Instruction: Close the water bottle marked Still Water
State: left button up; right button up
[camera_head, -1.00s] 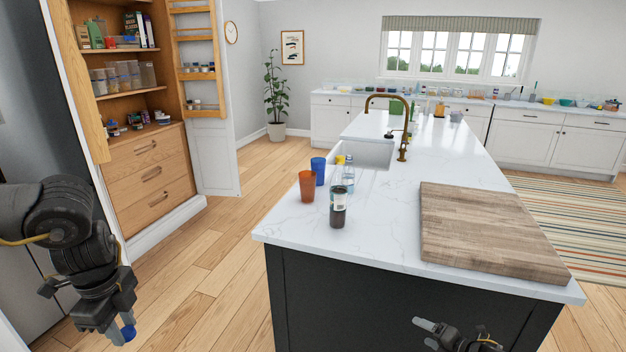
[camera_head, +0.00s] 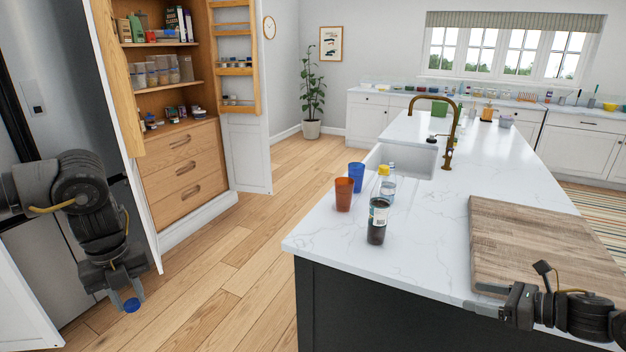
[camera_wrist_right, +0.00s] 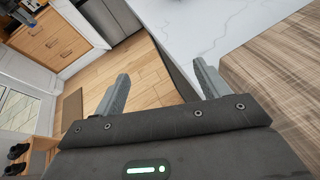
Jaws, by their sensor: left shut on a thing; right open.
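My left gripper (camera_head: 126,294) is shut on a small blue cap (camera_head: 131,306) at its fingertips, low over the floor and left of the island. A clear bottle (camera_head: 389,190) stands upright on the island, partly hidden behind a dark-filled bottle (camera_head: 377,222) with a light label. I cannot read either label, and the clear bottle's mouth is not clear to me. My right gripper (camera_head: 484,298) is open and empty at the island's front edge, by the cutting board. It also shows in the right wrist view (camera_wrist_right: 162,78).
An orange cup (camera_head: 343,195) and a blue cup (camera_head: 356,176) stand left of the bottles. A yellow thing (camera_head: 383,170) shows behind them. A thick wooden cutting board (camera_head: 535,240) covers the right of the white island top (camera_head: 430,260). Sink and brass tap lie beyond.

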aim_at(393, 179)
jog(key=i, duration=1.65)
